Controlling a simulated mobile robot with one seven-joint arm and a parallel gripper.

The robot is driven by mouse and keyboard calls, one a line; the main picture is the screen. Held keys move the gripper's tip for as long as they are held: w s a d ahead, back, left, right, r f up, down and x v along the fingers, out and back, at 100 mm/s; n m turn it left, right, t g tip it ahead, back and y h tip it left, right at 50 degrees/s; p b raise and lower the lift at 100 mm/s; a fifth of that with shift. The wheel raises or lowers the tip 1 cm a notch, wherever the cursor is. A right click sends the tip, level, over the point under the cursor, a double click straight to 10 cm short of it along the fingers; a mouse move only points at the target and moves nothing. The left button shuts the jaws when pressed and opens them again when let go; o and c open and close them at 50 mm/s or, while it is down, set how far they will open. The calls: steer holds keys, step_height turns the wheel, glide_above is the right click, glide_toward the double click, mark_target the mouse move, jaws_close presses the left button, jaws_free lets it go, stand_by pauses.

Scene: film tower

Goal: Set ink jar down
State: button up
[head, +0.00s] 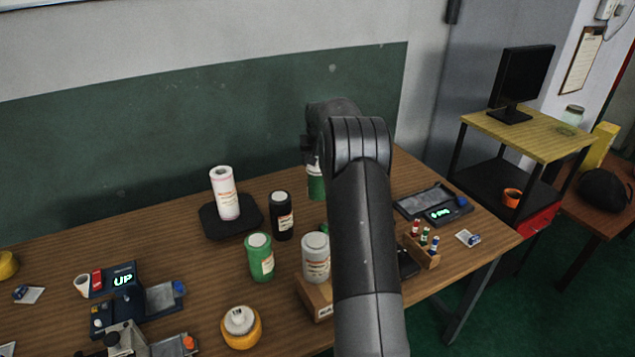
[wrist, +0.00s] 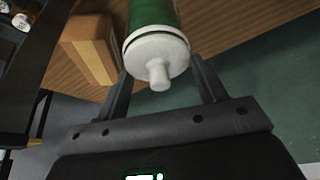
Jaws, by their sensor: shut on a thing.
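My gripper (wrist: 158,66) is shut on a green jar with a white knobbed lid (wrist: 157,52), taken here as the ink jar. The jar sits between the two fingers in the wrist view. In the head view its green side and pale label (head: 316,186) show partly at the left of my arm, which hides the gripper and the rest of the jar. Whether its base touches the table (head: 165,250) cannot be told. A second green jar (head: 260,258) stands nearer on the table.
A black bottle (head: 281,217), a grey-white jar (head: 316,258) and a white roll (head: 225,194) on a dark pad (head: 208,222) stand close by. A vial rack (head: 421,250) and a lit scale (head: 440,213) are right of my arm. The green-painted wall (head: 200,130) is behind.

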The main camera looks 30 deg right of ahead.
mark_target(317, 174)
steer(key=shift+f, duration=2.9)
steer(key=o, duration=1.7)
steer(key=shift+f, duration=0.15)
steer(key=shift+c, duration=0.2)
